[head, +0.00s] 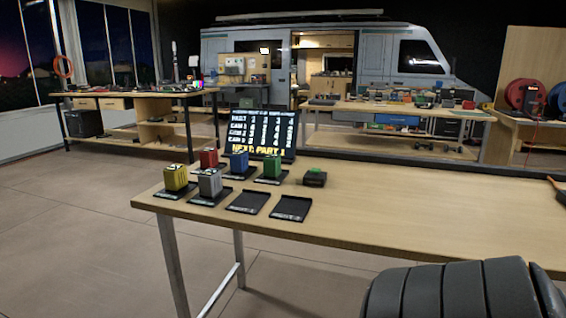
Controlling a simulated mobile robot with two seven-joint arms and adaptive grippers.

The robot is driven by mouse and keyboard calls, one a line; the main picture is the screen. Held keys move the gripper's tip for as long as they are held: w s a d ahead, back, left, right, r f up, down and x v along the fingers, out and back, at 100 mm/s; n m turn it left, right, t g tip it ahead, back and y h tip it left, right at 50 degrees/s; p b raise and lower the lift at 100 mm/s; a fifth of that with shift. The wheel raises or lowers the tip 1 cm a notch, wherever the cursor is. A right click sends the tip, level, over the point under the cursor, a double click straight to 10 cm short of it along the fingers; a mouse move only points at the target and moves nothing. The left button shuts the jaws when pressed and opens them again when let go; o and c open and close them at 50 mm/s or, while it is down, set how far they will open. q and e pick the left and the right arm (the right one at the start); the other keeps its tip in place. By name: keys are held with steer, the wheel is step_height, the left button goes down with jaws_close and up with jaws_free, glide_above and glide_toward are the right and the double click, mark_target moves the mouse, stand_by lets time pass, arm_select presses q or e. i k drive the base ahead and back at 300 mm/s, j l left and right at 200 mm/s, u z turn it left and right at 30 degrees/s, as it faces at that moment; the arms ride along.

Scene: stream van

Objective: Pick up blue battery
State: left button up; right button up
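The blue battery (239,161) stands upright on a black tray on the near wooden table, in the back row. A red battery (208,158) stands to its left and a green battery (273,166) to its right. A yellow battery (175,177) and a grey battery (210,182) stand in front of it on the left. Neither gripper shows in the head view. A dark ribbed part, probably of my own arm, fills the lower right corner.
Two empty black trays (291,208) lie in the front row. A small black device (315,177) sits to the right of the green battery. A screen (262,133) stands behind. The table's (400,215) right part is mostly clear.

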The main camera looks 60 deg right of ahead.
mark_target(239, 160)
steer(key=z, duration=1.6)
steer(key=j+z, duration=0.35)
steer(key=j, duration=0.55)
